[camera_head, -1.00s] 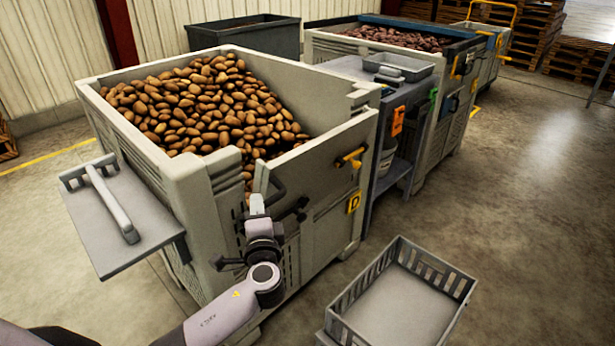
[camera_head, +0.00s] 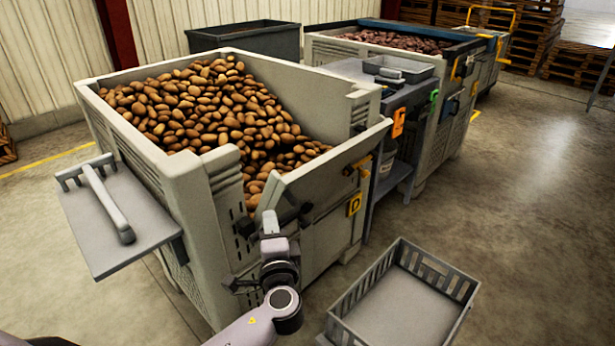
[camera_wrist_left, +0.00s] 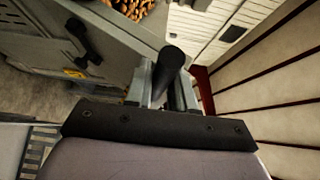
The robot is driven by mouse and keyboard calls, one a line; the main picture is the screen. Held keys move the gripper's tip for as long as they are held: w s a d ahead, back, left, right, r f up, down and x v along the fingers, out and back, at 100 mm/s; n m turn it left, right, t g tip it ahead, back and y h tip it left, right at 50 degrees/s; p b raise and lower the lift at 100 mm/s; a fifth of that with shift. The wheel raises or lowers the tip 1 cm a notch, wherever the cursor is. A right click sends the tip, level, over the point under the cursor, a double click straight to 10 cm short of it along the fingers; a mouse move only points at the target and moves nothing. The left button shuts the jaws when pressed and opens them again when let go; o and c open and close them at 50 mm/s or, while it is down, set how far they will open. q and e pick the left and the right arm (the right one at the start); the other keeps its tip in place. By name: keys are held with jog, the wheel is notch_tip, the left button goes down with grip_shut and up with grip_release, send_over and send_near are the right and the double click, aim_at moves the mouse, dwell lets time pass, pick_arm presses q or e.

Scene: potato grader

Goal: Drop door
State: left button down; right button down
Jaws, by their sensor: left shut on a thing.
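The large grey bin (camera_head: 185,190) is full of brown potatoes (camera_head: 205,105). Its drop door (camera_head: 320,200), a grey panel marked with a yellow D, leans outward at the top, away from the bin's corner posts. My left gripper (camera_head: 269,220) is at the door's left end, in front of the bin. In the left wrist view it (camera_wrist_left: 165,88) is shut on a dark round handle (camera_wrist_left: 170,60); the door panel (camera_wrist_left: 75,25) lies to the left there. My right gripper is out of view.
A grey slatted crate (camera_head: 345,300) lies on the floor in front, right of my arm. A grey side shelf (camera_head: 115,225) juts from the bin's left. A small table (camera_head: 395,90) and a second filled bin (camera_head: 440,130) stand behind. The floor at right is clear.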

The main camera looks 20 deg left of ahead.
pick_arm(q)
jog(key=c, duration=0.6)
grip_release()
jog(key=shift+a+f, duration=0.1)
jog(key=shift+a, duration=0.05)
jog(key=shift+c, duration=0.2)
jog(key=shift+o, duration=0.8)
